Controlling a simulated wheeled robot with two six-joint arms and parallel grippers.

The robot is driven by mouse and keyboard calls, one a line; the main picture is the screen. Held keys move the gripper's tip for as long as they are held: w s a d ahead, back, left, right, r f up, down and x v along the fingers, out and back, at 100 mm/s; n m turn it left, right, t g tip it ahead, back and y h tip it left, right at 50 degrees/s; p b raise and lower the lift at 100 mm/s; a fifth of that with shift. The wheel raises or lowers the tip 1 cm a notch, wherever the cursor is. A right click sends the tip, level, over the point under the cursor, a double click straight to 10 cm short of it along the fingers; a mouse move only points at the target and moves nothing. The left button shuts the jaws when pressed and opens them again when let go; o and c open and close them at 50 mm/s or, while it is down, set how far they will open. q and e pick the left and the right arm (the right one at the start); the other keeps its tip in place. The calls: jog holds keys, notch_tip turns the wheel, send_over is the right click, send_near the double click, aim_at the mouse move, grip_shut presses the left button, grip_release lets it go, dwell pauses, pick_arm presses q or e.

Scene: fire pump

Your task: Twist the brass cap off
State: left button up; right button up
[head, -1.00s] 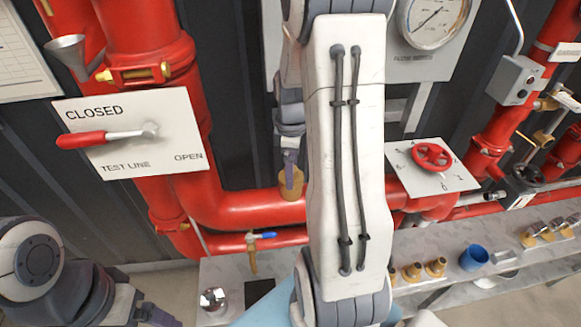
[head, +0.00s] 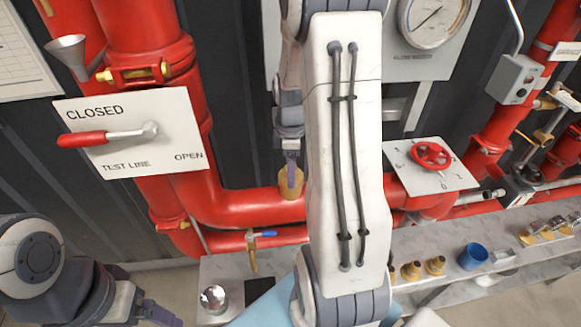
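The brass cap (head: 291,184) is at centre, in front of the large red pipe. My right gripper (head: 291,172) points down at it from above. One purple finger shows nearly edge-on and overlaps the top of the cap. The other finger is hidden, so I cannot tell whether the gripper grips the cap. My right arm's white link covers the area just right of the cap. My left gripper (head: 165,318) is cut off by the bottom edge at lower left, away from the cap. Its opening cannot be seen.
A red test-line lever (head: 105,137) on a white plate (head: 150,165) is at left. A red handwheel (head: 431,156) is at right.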

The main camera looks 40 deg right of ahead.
jog(key=n, duration=0.3)
jog(key=shift+r+p, duration=0.1)
jog(key=shift+p, duration=0.2)
jog(key=shift+n, duration=1)
jog(key=shift+n+p, duration=0.4)
jog(key=shift+n, duration=0.7)
jog(key=n, duration=0.4)
jog(key=shift+w+p, duration=0.1)
jog(key=shift+p, duration=0.2)
jog(key=shift+n, duration=1)
jog(key=shift+r+p, duration=2.95)
